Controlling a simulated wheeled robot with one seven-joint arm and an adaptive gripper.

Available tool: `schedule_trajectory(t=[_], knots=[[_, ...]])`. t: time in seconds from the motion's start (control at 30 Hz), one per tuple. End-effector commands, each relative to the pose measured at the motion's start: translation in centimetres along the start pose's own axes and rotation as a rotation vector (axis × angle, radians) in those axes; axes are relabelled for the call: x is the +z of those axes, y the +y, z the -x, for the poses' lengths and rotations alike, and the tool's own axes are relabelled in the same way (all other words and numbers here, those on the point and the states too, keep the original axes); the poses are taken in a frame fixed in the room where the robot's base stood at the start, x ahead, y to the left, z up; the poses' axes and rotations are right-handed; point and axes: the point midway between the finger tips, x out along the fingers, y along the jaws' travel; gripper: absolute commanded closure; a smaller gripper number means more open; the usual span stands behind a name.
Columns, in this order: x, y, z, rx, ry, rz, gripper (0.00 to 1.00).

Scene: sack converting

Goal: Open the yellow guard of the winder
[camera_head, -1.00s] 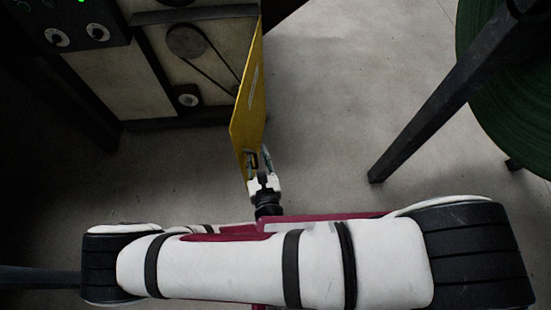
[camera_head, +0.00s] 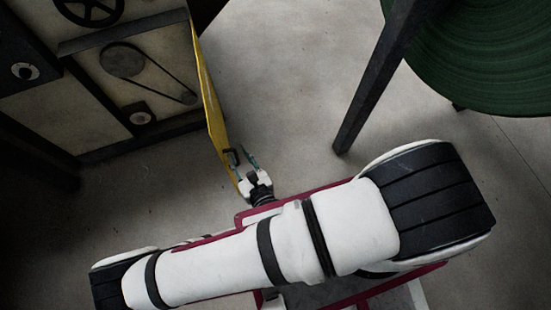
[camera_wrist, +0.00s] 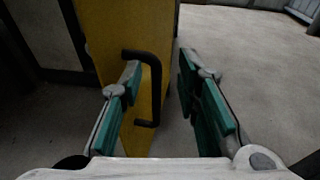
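The yellow guard (camera_head: 211,105) of the winder (camera_head: 95,75) stands swung out from the machine's face, seen nearly edge-on in the head view. It also shows in the wrist view (camera_wrist: 115,30), with a black bar handle (camera_wrist: 155,75) on its face. My gripper (camera_head: 247,160) is at the guard's near, free end. In the wrist view my gripper (camera_wrist: 160,80) is open, with its teal-padded fingers apart. The handle lies between the fingers, nearer the left one, which partly covers it. I cannot tell whether that finger touches it.
The belt and pulleys (camera_head: 135,70) on the winder's face are exposed. A dark slanted post (camera_head: 370,95) and a large green roll (camera_head: 480,55) stand at the right. Bare concrete floor (camera_head: 285,70) lies between the guard and the post.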

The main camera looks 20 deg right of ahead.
Motion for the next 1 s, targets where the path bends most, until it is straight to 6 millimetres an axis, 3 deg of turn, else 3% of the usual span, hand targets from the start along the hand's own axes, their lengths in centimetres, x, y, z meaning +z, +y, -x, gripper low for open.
schedule_trajectory(t=[1.0], knots=[[-1.1, -5.5, 3.5, -0.002, 0.01, 0.002, 0.7]])
